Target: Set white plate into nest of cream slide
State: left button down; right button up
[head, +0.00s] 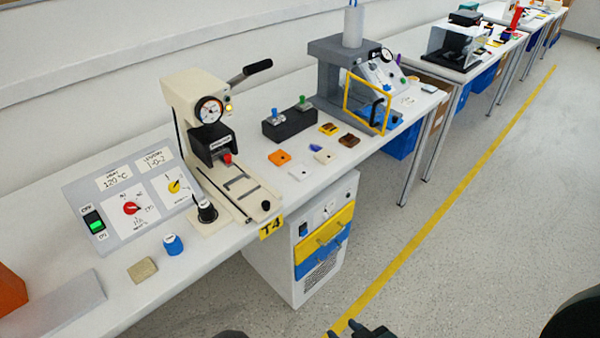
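A small white plate (300,173) lies flat on the bench, right of the cream press. The cream slide (243,187) extends forward from the base of the cream press (192,97). Its nest, a dark-edged recess, looks empty. My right gripper (362,331) shows only as dark tips at the bottom edge, over the floor and far from the plate; its opening cannot be made out. My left gripper is not clearly in view; a dark rounded shape at the bottom edge cannot be identified.
Orange (279,157), cream (325,156), yellow and brown pieces lie near the plate. A dark block (289,125) with knobs stands behind. A control panel (130,198), blue knob (173,244) and tan block (142,269) are at left. A drawer cabinet (310,240) stands below the bench.

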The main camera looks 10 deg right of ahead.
aim_at(252, 198)
jog(key=i+l, duration=0.15)
jog(key=l, duration=0.2)
jog(key=i+l+u, duration=0.15)
jog(key=l, duration=0.2)
jog(key=i+l, duration=0.2)
jog(key=l, duration=0.15)
jog(key=i+l+u, duration=0.15)
jog(key=l, duration=0.2)
jog(key=i+l, duration=0.15)
jog(key=l, duration=0.25)
jog(key=i+l+u, duration=0.15)
jog(key=l, duration=0.2)
